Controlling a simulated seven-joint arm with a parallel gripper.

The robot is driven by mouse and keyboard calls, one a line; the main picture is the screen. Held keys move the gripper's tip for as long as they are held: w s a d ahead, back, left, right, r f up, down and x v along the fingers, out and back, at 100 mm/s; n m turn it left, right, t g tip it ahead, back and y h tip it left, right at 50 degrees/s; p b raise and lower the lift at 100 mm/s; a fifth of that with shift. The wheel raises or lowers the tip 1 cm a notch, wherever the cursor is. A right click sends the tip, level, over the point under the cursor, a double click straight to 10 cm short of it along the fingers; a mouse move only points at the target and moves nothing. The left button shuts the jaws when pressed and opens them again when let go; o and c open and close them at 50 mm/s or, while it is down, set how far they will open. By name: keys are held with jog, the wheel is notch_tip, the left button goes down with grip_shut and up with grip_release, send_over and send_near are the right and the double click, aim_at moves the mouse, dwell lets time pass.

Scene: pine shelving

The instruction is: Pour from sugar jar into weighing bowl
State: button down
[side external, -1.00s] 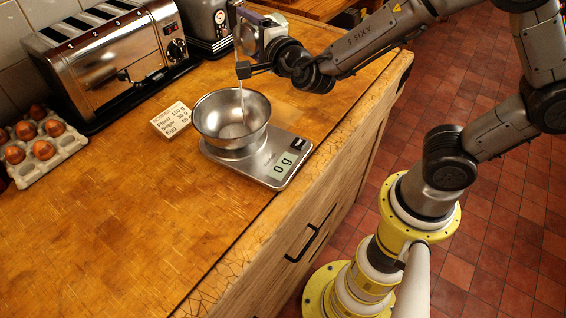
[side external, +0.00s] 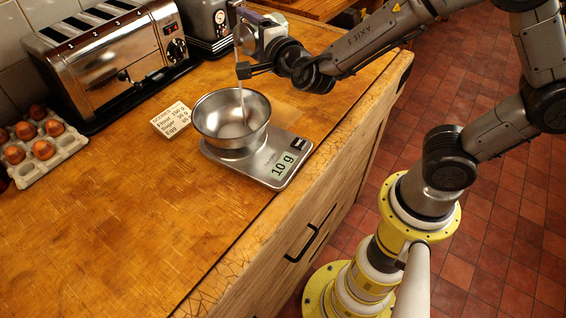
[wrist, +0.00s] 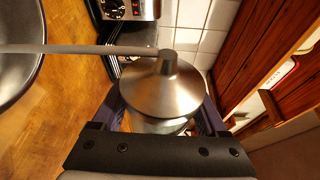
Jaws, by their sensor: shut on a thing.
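My gripper (wrist: 158,118) is shut on the sugar jar, with a purple-blue finger on either side. The jar's cone-shaped metal lid and spout (wrist: 160,88) show in the wrist view; its body is mostly hidden. In the side view my gripper (side external: 247,48) holds the jar tipped above the weighing bowl. A thin pale stream (side external: 242,100) falls from it into the steel weighing bowl (side external: 215,133). The bowl sits on a flat scale (side external: 262,172) whose display reads 10 g. The bowl's edge also shows in the wrist view (wrist: 38,70).
A recipe card (side external: 171,119) lists scones, with sugar seemingly 30 g. A chrome toaster (side external: 110,55) stands behind, and an egg tray (side external: 50,150) is at the left. The wooden counter (side external: 130,210) is clear at the front left.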

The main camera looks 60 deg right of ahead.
jog(key=shift+r, duration=0.25)
dwell(0.8)
dwell(0.4)
jog(key=shift+f+m, duration=0.4)
jog(key=shift+m, duration=0.1)
jog(key=shift+r, duration=0.1)
dwell(2.4)
jog(key=shift+a+f+m+g+y, duration=0.15)
jog(key=shift+f+m+g+y, duration=0.2)
jog(key=shift+f+m, duration=0.3)
jog(key=f+m, duration=0.1)
jog(key=m, duration=0.1)
jog(key=a+f+m+y, duration=0.1)
jog(key=m, duration=0.1)
jog(key=shift+w+g, duration=0.1)
jog(key=shift+g, duration=0.25)
